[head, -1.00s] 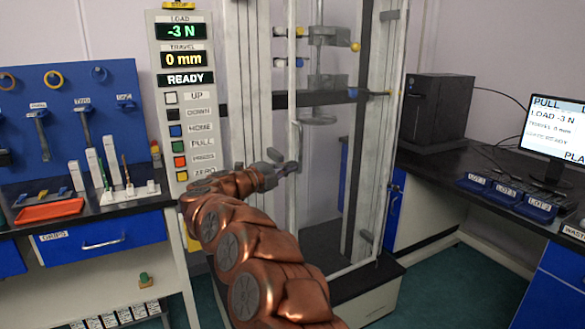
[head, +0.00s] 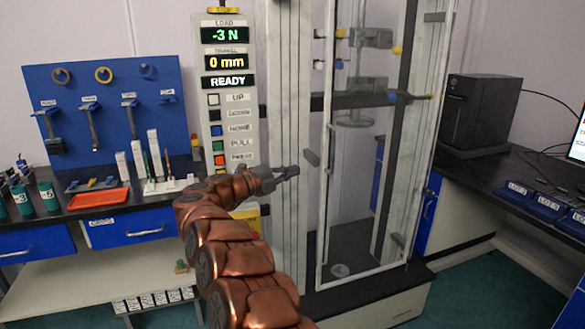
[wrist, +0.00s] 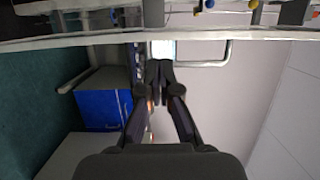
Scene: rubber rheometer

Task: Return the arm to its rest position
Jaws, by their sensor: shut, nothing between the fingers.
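My copper-coloured arm reaches up from the bottom of the head view. Its dark grey gripper (head: 292,171) is in front of the tall test frame's left uprights, just left of the clear door. Its fingers are together with nothing between them. In the wrist view the two fingertips (wrist: 160,70) also meet, empty. A pale frame bar and a bar-shaped handle (wrist: 205,62) show beyond them. The clear door (head: 365,190) has a pale frame; whether it is fully closed I cannot tell. The gripper appears apart from it.
The control panel (head: 228,100) with readouts and buttons stands left of the machine. A dark bench on the left holds an orange tray (head: 98,198), white blocks and green cups. A black computer case (head: 480,115) and blue lot bins (head: 545,203) are on the right bench.

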